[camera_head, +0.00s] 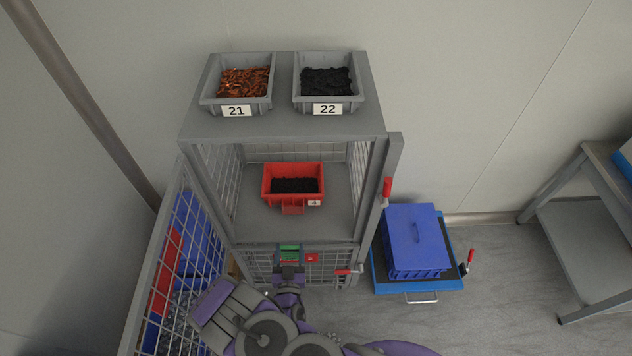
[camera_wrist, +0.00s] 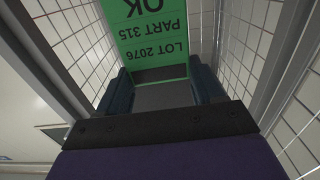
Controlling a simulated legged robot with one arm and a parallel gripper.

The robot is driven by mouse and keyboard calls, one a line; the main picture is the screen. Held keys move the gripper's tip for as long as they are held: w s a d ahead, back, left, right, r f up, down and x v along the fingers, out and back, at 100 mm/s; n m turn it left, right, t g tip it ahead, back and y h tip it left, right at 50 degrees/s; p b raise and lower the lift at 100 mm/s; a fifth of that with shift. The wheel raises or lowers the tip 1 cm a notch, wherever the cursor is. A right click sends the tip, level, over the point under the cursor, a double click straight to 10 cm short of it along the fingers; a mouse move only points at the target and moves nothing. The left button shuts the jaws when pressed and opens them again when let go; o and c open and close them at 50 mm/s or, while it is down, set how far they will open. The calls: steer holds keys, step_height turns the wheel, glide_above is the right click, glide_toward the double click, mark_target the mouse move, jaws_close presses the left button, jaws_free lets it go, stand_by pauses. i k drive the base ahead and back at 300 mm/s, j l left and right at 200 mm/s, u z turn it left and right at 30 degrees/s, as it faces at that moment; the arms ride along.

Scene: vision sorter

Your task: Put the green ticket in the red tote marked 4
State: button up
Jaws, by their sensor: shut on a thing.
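The green ticket (camera_head: 290,247) is held between the jaws of my gripper (camera_head: 290,257), low in front of the cage shelf. In the wrist view the ticket (camera_wrist: 165,30) reaches out past the two dark fingers, with LOT 2076, PART 315 and OK printed on it upside down. The red tote (camera_head: 308,198) with a small white label reading 4 sits upright on the cage's middle shelf and holds black material. My gripper is nearer and lower than the tote, apart from it.
The cage (camera_head: 370,190) has mesh sides, and its mesh door (camera_head: 150,270) stands open at the left. Grey bins 21 (camera_head: 238,103) and 22 (camera_head: 329,105) stand on top.

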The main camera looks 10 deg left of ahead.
mark_target(294, 209)
steer(key=k+l, duration=0.15)
steer(key=k, duration=0.35)
steer(key=k+l, duration=0.2)
steer(key=k, duration=0.25)
